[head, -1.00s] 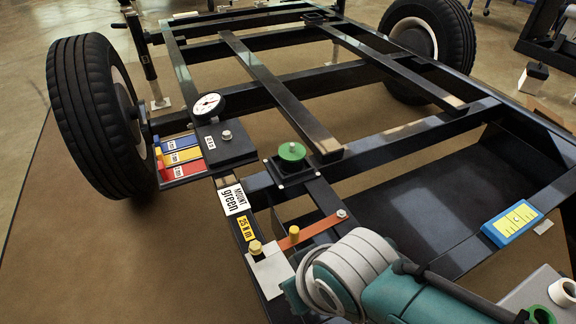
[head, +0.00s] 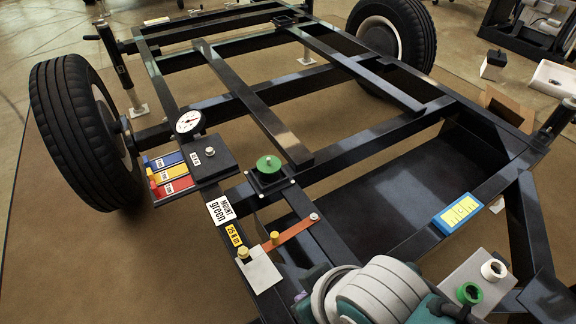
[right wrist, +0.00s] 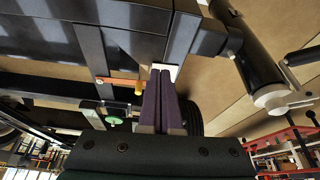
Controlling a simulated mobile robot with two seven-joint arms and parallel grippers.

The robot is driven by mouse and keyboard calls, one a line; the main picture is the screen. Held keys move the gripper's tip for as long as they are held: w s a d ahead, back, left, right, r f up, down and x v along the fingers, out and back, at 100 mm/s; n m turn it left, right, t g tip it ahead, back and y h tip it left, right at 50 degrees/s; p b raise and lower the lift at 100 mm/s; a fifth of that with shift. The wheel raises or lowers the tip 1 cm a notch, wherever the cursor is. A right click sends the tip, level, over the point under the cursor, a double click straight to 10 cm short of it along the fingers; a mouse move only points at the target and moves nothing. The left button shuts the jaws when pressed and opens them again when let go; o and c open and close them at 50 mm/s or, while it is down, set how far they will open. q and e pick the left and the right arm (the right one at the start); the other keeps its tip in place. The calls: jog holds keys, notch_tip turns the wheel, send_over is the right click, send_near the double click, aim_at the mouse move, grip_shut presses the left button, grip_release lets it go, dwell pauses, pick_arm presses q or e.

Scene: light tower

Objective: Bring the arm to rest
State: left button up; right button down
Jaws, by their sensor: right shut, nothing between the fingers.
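My right arm (head: 375,292) shows at the bottom of the head view as grey and teal links, bent over the near part of a black metal trailer frame (head: 250,100). Its gripper is not visible there. In the right wrist view my right gripper (right wrist: 167,78) shows two purple fingers pressed together and empty. Black beams of the frame lie beyond the fingers; I cannot tell how close they are. My left gripper is in neither view.
On the frame are a green knob (head: 268,163), an orange bar (head: 292,231), a pale plate (head: 260,271), a dial gauge (head: 188,121) and a blue-yellow box (head: 457,213). A wheel (head: 80,130) stands at left. White and green rings (head: 469,292) sit at lower right.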

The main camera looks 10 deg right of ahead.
dwell(0.3)
jog(key=s+d+r+m+h+p, duration=0.1)
jog(key=s+d+r+p, duration=0.3)
jog(key=r+p, duration=1)
jog(key=s+d+r+m+p, duration=0.1)
jog(key=s+d+r+p, duration=0.5)
jog(key=r, duration=1.4)
jog(key=s+d+r+m+h+p, duration=0.1)
jog(key=d+r+p, duration=0.1)
jog(key=r+p, duration=1.25)
notch_tip(320, 180, up, 38)
jog(key=p, duration=3.4)
jog(key=shift+w+r, duration=0.2)
jog(key=shift+r, duration=0.05)
jog(key=shift+d, duration=0.1)
